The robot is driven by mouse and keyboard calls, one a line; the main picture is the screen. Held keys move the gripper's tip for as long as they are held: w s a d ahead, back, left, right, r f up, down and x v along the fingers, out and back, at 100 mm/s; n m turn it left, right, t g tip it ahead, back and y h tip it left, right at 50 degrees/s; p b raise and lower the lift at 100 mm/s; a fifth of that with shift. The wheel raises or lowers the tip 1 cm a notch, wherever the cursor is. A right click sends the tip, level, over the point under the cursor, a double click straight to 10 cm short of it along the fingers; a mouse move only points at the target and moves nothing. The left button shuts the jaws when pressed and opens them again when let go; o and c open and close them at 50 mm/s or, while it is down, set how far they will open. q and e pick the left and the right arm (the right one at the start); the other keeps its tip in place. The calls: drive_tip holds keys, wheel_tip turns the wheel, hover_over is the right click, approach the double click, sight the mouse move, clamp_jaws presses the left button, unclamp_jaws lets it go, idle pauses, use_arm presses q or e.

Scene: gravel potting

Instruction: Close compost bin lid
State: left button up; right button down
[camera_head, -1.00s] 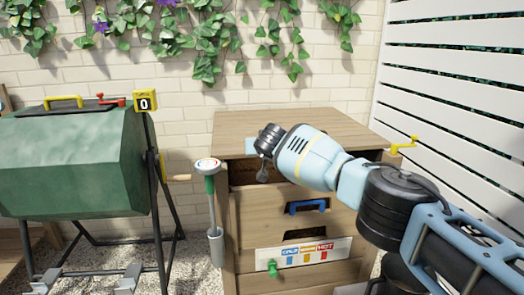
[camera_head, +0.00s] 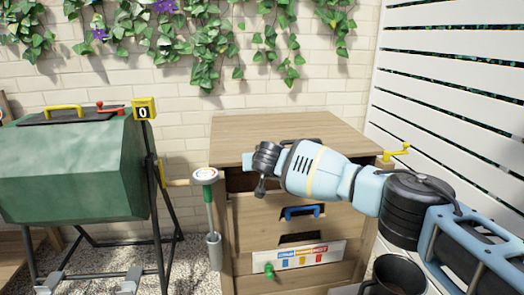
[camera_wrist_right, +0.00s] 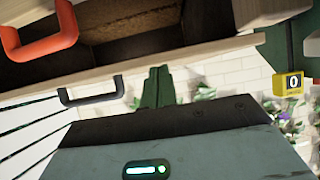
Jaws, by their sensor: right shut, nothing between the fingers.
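The compost bin is a wooden box (camera_head: 243,215) in the middle of the head view. Its flat wooden lid (camera_head: 290,127) lies over the top, with a dark gap under its front edge. A black handle shows partly on the lid behind my right arm. My right gripper (camera_head: 262,185) is in front of the bin's upper front, at about the height of the gap. In the wrist view its dark green fingers (camera_wrist_right: 157,87) are together and empty, below the dark bin opening (camera_wrist_right: 150,22). A black handle (camera_wrist_right: 90,92) and an orange handle (camera_wrist_right: 38,36) show there too.
A green tumbler (camera_head: 70,170) on a black frame stands left, with a yellow counter (camera_head: 144,108). A green-handled tool (camera_head: 207,200) stands beside the bin. A yellow crank (camera_head: 397,152) is at its right. A black mug (camera_head: 398,275) sits bottom right; a white fence (camera_head: 450,70) closes the right.

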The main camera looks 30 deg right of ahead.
drive_tip(key=shift+s+a+r+p, duration=0.2)
drive_tip(key=shift+s+r+p, duration=0.15)
drive_tip(key=shift+s+r, duration=0.45)
drive_tip(key=shift+s+a+r+p, duration=0.2)
drive_tip(key=shift+s+r+p, duration=0.15)
drive_tip(key=shift+s+r, duration=0.45)
drive_tip(key=shift+w, duration=0.1)
